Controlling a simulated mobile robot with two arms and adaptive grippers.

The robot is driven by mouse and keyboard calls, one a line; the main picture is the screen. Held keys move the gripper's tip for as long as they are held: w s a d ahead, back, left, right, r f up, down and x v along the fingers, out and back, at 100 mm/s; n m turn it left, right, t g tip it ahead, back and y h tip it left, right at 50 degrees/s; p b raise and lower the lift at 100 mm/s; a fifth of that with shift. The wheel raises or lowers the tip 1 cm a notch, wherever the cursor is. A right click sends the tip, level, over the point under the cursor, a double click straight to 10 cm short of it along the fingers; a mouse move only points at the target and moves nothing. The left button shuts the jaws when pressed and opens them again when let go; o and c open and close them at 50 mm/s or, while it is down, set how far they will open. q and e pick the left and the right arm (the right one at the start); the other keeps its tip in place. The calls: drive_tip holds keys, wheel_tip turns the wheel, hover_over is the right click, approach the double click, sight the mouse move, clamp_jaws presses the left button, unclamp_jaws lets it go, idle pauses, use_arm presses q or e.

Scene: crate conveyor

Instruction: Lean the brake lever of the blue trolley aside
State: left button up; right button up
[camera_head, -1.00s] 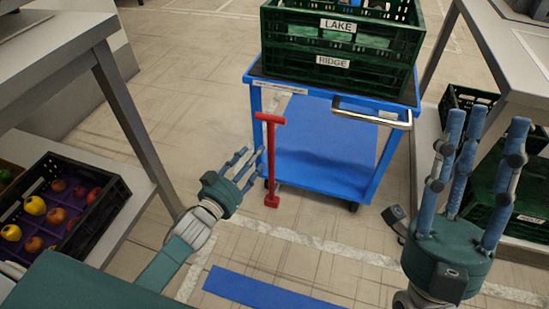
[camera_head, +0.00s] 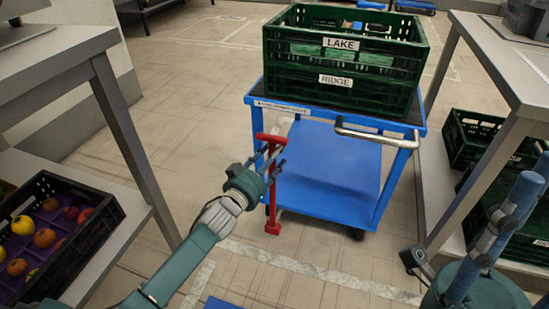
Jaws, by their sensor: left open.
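The blue trolley (camera_head: 325,207) stands in the middle of the head view, with a chrome handle (camera_head: 375,136) on its near side. Its brake lever (camera_head: 272,203) is a red upright bar with a crosspiece on top and a red foot near the floor. It looks about upright. My left gripper (camera_head: 272,163) is open at the upper part of the lever, just below the crosspiece. Its fingers overlap the bar in the picture; I cannot tell whether they touch it.
Green crates labelled LAKE (camera_head: 345,52) and RIDGE (camera_head: 340,92) are stacked on the trolley. A grey table (camera_head: 495,60) with green crates beneath stands at right. A black fruit crate (camera_head: 85,245) sits on a shelf at left.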

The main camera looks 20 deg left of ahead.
use_arm(q)
drive_tip(key=shift+w, duration=0.1)
clamp_jaws()
drive_tip(key=d+f+m+p, duration=0.1)
drive_tip(key=d+f+m, duration=0.1)
drive_tip(key=d, duration=0.9)
drive_tip(key=shift+s+d+m+g, duration=0.25)
drive_tip(key=shift+d+m+g, duration=0.15)
drive_tip(key=shift+m, duration=0.3)
drive_tip(key=shift+c, duration=1.2)
unclamp_jaws()
drive_tip(key=shift+d+f, duration=0.1)
drive_tip(key=shift+o, duration=1.2)
drive_tip(key=shift+d, duration=0.15)
